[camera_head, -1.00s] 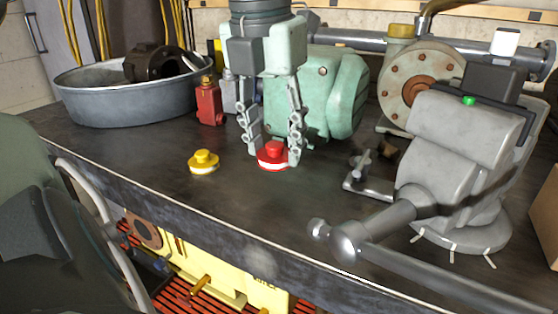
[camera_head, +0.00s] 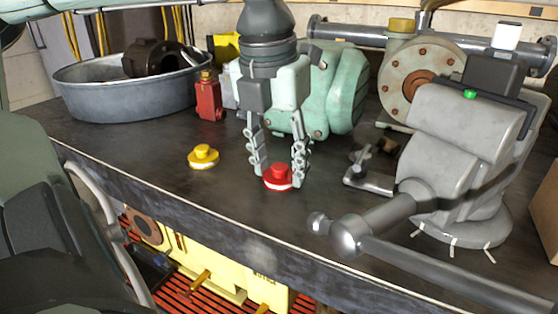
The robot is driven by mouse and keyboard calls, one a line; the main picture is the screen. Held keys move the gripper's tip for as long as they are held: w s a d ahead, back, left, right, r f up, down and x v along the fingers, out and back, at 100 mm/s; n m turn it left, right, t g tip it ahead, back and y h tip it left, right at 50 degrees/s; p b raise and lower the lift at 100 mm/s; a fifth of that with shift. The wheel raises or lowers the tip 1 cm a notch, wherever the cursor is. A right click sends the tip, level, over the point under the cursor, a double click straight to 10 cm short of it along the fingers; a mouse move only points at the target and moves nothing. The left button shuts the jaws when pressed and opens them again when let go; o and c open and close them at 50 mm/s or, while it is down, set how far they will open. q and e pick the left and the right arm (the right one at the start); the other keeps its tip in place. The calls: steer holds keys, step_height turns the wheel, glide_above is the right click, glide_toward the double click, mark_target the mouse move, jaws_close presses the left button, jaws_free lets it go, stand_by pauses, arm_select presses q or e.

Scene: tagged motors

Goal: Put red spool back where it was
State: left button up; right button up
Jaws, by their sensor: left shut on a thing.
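The red spool (camera_head: 278,177), with a white band round its lower part, is between the fingertips of my left gripper (camera_head: 277,176) in the head view. The gripper comes down from above and is shut on the spool from both sides. The spool is upright and at or just above the dark tabletop (camera_head: 230,208); I cannot tell if it touches. A yellow spool (camera_head: 203,156) of the same shape stands on the table to the left, apart from the gripper. My right gripper does not show.
A grey round pan (camera_head: 125,98) with a dark part in it stands at the back left. A grey vise (camera_head: 455,150) fills the right side. The front middle of the table is bare.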

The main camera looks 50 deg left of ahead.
arm_select(q)
steer(key=o, duration=0.9)
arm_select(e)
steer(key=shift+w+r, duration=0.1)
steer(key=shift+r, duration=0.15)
arm_select(q)
steer(key=shift+r, duration=0.1)
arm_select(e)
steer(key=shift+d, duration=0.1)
